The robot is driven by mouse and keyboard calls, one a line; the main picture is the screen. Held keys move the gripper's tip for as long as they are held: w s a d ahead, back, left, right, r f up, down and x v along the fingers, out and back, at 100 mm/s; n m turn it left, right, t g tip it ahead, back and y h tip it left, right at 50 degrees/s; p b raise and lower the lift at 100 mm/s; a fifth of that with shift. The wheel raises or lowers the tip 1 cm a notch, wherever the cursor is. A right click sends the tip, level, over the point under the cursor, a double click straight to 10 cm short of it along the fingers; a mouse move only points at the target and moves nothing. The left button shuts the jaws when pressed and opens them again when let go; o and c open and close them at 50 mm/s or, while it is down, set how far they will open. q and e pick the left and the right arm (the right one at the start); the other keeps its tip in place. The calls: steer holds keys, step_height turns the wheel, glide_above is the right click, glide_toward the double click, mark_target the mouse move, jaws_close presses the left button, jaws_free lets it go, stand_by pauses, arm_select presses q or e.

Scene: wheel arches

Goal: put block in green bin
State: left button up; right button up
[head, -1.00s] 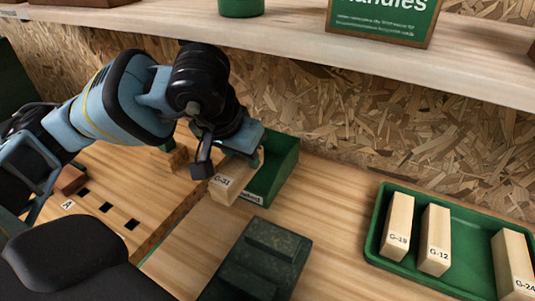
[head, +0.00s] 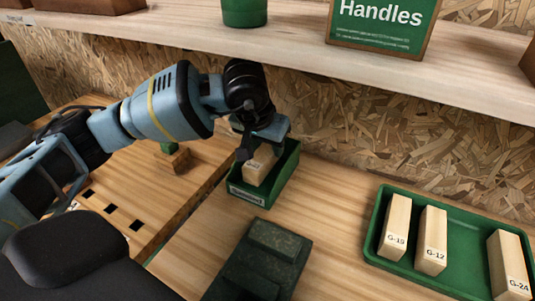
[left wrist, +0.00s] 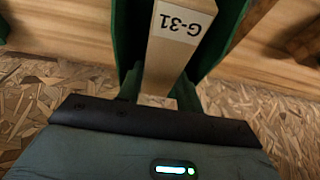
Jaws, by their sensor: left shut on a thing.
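A wooden block (head: 260,165) marked G-31 is inside the walls of the green bin (head: 275,190), which stands on the bench left of centre. My left gripper (head: 262,142) is over the bin and shut on the block's upper end. In the left wrist view, the block (left wrist: 176,50) sits between the fingers, with green bin walls (left wrist: 218,35) on both sides. I cannot tell whether the block touches the bin floor. My right gripper is not in view.
A green tray (head: 461,270) with wooden blocks (head: 432,240) stands at the right. A dark green stepped object (head: 262,262) lies in front of the bin. A slotted wooden board (head: 130,190) is at left. A shelf (head: 300,45) with a Handles sign (head: 382,22) hangs above.

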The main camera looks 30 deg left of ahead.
mark_target(265, 150)
arm_select(q)
step_height(265, 150, down, 2)
steer(key=shift+f, duration=0.25)
steer(key=shift+w+f, duration=0.2)
steer(key=shift+f, duration=0.25)
steer(key=shift+f, duration=0.1)
steer(key=shift+f, duration=0.15)
steer(key=o, duration=1)
steer(key=shift+o, duration=0.2)
